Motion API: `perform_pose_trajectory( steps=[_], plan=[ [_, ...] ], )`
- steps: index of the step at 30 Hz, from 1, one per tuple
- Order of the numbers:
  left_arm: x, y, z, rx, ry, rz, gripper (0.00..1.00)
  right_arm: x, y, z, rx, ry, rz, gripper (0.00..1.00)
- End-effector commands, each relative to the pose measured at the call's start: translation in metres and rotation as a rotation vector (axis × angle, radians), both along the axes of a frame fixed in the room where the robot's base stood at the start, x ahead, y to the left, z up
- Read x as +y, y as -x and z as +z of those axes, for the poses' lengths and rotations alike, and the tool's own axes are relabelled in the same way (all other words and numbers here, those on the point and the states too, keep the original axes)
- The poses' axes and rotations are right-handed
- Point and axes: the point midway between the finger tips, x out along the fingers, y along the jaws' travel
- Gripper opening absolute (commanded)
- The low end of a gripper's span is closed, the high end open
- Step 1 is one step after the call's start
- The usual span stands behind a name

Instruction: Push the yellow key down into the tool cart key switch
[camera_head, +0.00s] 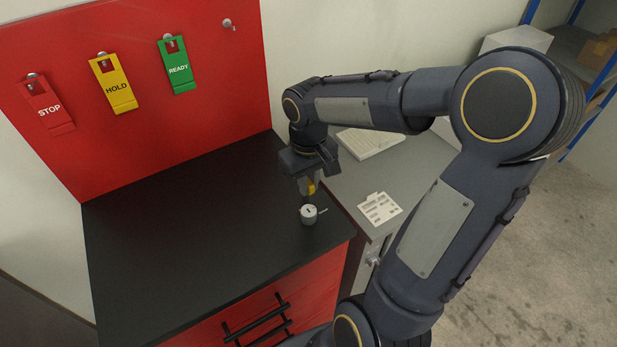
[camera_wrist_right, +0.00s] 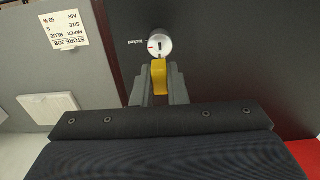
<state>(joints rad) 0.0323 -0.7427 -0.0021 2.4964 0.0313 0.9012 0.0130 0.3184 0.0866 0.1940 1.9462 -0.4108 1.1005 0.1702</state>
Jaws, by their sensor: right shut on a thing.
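The yellow key (camera_head: 311,187) is held between the fingers of my right gripper (camera_head: 308,185). In the right wrist view the yellow key (camera_wrist_right: 159,77) sits between the two grey fingers of the gripper (camera_wrist_right: 159,88). The key switch (camera_head: 308,214) is a round silver cylinder on the black cart top (camera_head: 190,225), just below the gripper in the head view. In the right wrist view the key switch (camera_wrist_right: 159,44) shows a dark slot and the word "locked" beside it. The key appears just short of the switch; contact cannot be told. My left gripper is not in view.
A red back panel holds STOP (camera_head: 45,103), HOLD (camera_head: 113,84) and READY (camera_head: 177,65) tags and an empty peg (camera_head: 228,24). A grey cabinet beside the cart bears a printed card (camera_head: 379,208) and a pale keyboard-like panel (camera_head: 370,142). The black top's left side is clear.

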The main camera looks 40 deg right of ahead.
Motion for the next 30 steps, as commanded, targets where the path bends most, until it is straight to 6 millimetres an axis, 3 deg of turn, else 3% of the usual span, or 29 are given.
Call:
perform_pose_trajectory(
  steps=[11,30],
  plan=[
    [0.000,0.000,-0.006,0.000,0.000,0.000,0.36,0.000,0.000,-0.007,0.000,0.000,0.000,0.00],
    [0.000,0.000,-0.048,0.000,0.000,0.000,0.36,0.000,0.000,-0.057,0.001,0.000,0.000,0.00]
  ],
)
